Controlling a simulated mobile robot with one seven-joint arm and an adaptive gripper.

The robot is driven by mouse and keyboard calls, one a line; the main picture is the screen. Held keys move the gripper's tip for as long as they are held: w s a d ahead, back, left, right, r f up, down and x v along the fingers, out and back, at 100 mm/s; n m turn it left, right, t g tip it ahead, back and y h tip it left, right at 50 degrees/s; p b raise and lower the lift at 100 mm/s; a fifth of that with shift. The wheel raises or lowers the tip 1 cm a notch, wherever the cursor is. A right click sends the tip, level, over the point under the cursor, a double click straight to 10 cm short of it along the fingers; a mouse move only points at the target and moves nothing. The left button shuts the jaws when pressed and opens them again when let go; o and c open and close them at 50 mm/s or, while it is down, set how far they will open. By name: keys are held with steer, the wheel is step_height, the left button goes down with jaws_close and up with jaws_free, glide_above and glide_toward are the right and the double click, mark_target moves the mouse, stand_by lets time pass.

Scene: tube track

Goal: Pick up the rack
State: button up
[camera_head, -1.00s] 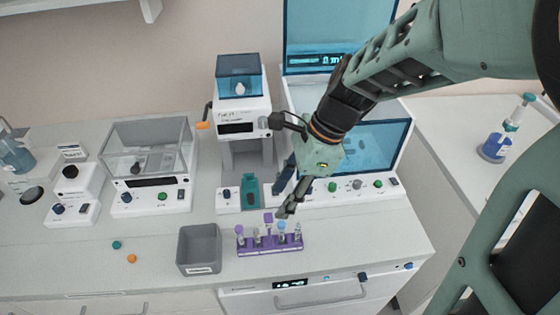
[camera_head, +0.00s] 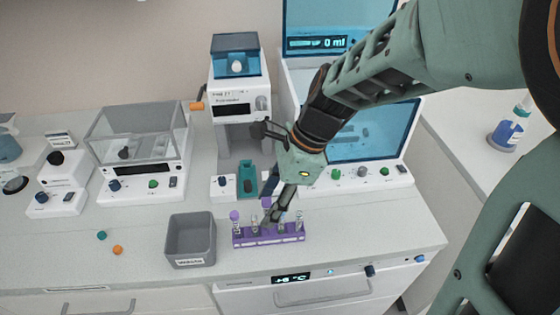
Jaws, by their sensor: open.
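The purple rack (camera_head: 262,240) stands on the white bench near its front edge. It holds several small tubes with purple and blue caps, such as the purple-capped tube (camera_head: 235,220) at its left end. My gripper (camera_head: 268,215) points down over the middle of the rack, with its fingers among the tube tops. The jaws are open. The fingers hide part of the rack's middle and some tubes. I cannot tell whether the fingers touch the rack.
A grey bin (camera_head: 190,241) stands just left of the rack. Behind are a dispenser machine (camera_head: 237,107) and a blue-screened cabinet (camera_head: 372,130). A teal ball (camera_head: 102,236) and an orange ball (camera_head: 118,250) lie farther left. The bench right of the rack is clear.

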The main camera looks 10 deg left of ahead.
steer(key=shift+a+f, duration=0.25)
steer(key=shift+f, duration=0.4)
steer(key=shift+r, duration=0.1)
steer(key=shift+c, duration=0.4)
jaws_close()
steer(key=shift+r, duration=0.1)
